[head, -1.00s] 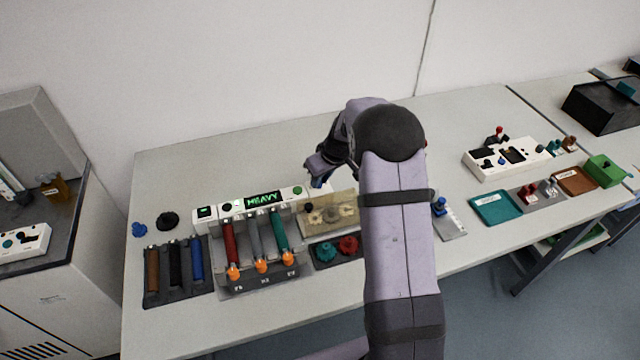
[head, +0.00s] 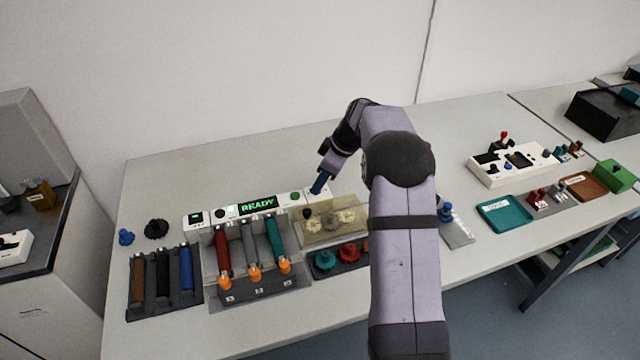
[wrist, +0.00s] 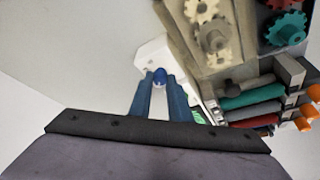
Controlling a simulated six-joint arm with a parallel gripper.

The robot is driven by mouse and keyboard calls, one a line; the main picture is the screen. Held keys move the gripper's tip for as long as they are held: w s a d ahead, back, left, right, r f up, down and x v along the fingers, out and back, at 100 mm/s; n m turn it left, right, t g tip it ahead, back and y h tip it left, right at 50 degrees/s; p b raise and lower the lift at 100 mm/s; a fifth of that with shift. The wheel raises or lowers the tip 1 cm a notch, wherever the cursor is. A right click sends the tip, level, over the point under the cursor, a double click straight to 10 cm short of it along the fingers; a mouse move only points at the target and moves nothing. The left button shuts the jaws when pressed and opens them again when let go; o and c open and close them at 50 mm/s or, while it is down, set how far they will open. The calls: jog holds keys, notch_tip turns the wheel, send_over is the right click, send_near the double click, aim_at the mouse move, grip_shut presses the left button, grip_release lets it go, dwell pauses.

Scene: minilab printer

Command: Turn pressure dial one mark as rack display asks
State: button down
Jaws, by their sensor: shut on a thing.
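The rack display (head: 257,205) is a dark screen on a white console; its green text reads READY. My gripper (head: 317,188) points down at the right end of the console. In the wrist view my gripper (wrist: 159,88) has its blue fingers closed around a small round blue knob (wrist: 159,76) on the white console end (wrist: 148,56). No marks or label on this knob can be read, and the fingers hide its sides.
Just right of and below the console is a tan gear tray (head: 345,236). In front stand a rack (head: 290,283) of red, grey and teal rollers and a dark tray of brown, black and blue rollers (head: 186,269). The table behind the console is clear.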

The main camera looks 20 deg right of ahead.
dwell(0.3)
jog(key=c, duration=1.7)
grip_release()
jog(key=shift+o, duration=0.2)
jog(key=shift+r, duration=0.1)
jog(key=b+v, duration=0.1)
jog(key=v, duration=0.6)
jog(key=shift+r, duration=0.1)
jog(key=s+a+f+m+g+h+p, duration=0.1)
jog(key=s+a+m, duration=0.2)
jog(key=s, duration=0.7)
jog(key=s+a+f+m+g+h+p, duration=0.1)
jog(key=s+a+f+m+p, duration=0.1)
jog(key=s, duration=0.9)
jog(key=s+a+f+m+g+h+p, duration=0.1)
jog(key=s+a+m, duration=0.3)
jog(key=s, duration=0.7)
jog(key=shift+a+f+m+h, duration=0.3)
jog(key=shift+a+m, duration=0.05)
jog(key=shift+m, duration=0.15)
